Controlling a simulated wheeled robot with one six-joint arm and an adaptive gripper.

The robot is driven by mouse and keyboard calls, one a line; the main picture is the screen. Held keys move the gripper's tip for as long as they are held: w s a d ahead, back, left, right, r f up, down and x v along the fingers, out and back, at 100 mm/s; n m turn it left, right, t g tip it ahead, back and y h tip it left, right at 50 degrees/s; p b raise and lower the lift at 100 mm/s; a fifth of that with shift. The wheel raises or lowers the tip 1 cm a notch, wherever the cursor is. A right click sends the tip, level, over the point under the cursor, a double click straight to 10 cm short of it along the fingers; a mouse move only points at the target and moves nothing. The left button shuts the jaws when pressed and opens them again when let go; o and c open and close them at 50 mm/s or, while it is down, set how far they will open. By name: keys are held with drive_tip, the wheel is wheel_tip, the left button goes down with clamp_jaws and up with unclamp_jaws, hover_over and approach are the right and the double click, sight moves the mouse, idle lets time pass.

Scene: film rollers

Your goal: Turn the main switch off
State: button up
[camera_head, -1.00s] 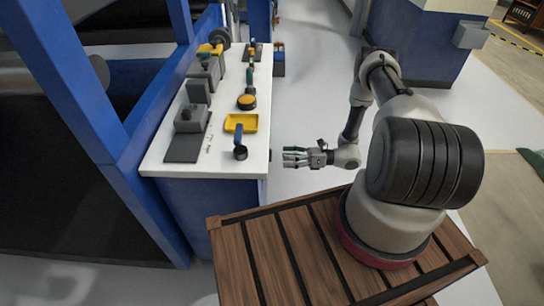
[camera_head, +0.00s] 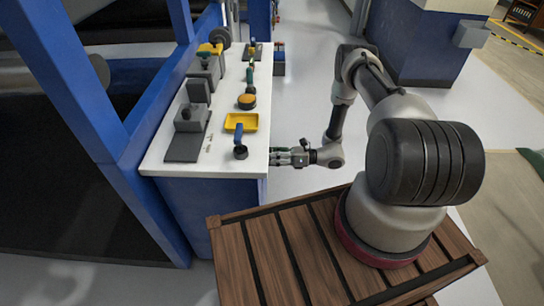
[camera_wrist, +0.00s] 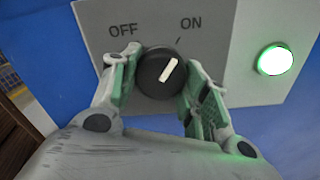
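The main switch (camera_wrist: 157,76) is a round black knob with a white pointer on a grey panel (camera_wrist: 226,22) marked OFF and ON. In the wrist view its pointer tilts up and right, toward the ON mark. My gripper (camera_wrist: 162,72) has its two green-padded fingers apart, one on each side of the knob. I cannot tell whether the pads touch it. A round green lamp (camera_wrist: 275,60) glows on the panel to the right. In the head view my gripper (camera_head: 279,156) is at the right side of the white-topped bench (camera_head: 210,161); the knob is hidden there.
On the bench top stand a yellow tray (camera_head: 241,122), a blue-handled tool (camera_head: 239,141), an orange-topped round thing (camera_head: 247,101) and grey devices (camera_head: 190,117). A blue frame post (camera_head: 75,85) rises at left.

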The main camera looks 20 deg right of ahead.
drive_tip(key=shift+n, duration=0.4)
drive_tip(key=n, duration=0.6)
drive_tip(key=shift+w+d+n, duration=0.1)
drive_tip(key=shift+w+n, duration=0.05)
drive_tip(key=shift+n, duration=0.15)
drive_tip(key=n, duration=0.6)
drive_tip(key=shift+n, duration=0.4)
drive_tip(key=o, duration=1)
drive_tip(key=v, duration=1.2)
